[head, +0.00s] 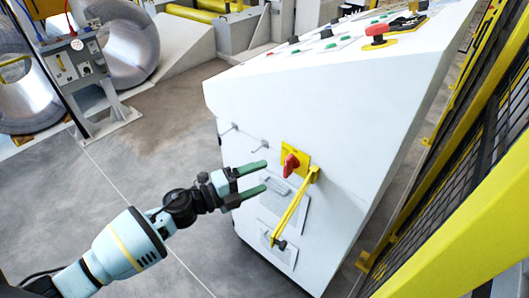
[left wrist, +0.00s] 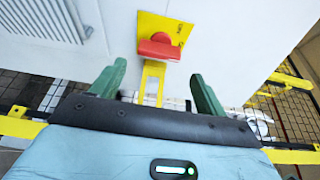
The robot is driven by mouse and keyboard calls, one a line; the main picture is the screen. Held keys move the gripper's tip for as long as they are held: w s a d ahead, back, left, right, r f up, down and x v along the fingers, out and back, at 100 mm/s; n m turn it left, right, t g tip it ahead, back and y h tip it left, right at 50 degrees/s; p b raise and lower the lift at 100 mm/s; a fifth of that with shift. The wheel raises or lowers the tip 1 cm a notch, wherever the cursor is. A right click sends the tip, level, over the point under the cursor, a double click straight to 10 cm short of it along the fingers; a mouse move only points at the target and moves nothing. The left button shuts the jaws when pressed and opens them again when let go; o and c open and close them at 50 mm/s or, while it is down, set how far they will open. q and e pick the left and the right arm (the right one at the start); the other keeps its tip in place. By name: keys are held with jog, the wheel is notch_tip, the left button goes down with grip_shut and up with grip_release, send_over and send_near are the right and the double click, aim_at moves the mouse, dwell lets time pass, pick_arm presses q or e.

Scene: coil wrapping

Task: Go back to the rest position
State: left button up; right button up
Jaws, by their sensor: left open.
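My left gripper (head: 259,180) is open and empty, in front of the white control cabinet's (head: 250,100) side face. Its two green fingers point at the red rotary switch (head: 291,164) on a yellow plate, with a gap between. In the left wrist view the fingers (left wrist: 158,90) stand apart, and the red switch (left wrist: 159,48) is beyond them, between their tips in the picture. A yellow padlock-like bar (head: 295,207) hangs below the switch; it also shows between the fingers in the left wrist view (left wrist: 152,82). My right gripper is not in view.
The cabinet's sloped top carries buttons and a red emergency knob (head: 377,31). A yellow-framed mesh fence (head: 487,130) stands close on the right. Large metal coils (head: 130,45) and a grey control box (head: 75,62) are at the upper left. The grey floor (head: 165,125) left of the cabinet is clear.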

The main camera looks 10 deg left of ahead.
pick_arm(q)
jog(key=s+a+f+n+y+p, duration=0.1)
jog(key=s+a+f+n+y, duration=0.2)
jog(key=s+f+n, duration=0.3)
jog(key=s+a+f+n+g+y+p, duration=0.1)
jog(key=s+f+n+y, duration=0.4)
jog(key=s+n, duration=0.6)
jog(key=s+a+f+n+g+y+p, duration=0.1)
jog(key=s+a+f+n+y, duration=0.3)
jog(key=s, duration=1.6)
notch_tip(320, 180, down, 3)
jog(key=a+n+p, duration=0.1)
jog(key=n, duration=0.4)
jog(key=shift+a+f+n+p, duration=0.15)
jog(key=shift+a+n+p, duration=0.15)
jog(key=shift+p, duration=0.1)
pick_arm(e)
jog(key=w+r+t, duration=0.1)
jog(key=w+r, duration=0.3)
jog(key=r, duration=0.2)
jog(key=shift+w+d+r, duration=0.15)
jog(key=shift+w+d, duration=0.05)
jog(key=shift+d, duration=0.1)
pick_arm(q)
jog(key=shift+s, duration=0.1)
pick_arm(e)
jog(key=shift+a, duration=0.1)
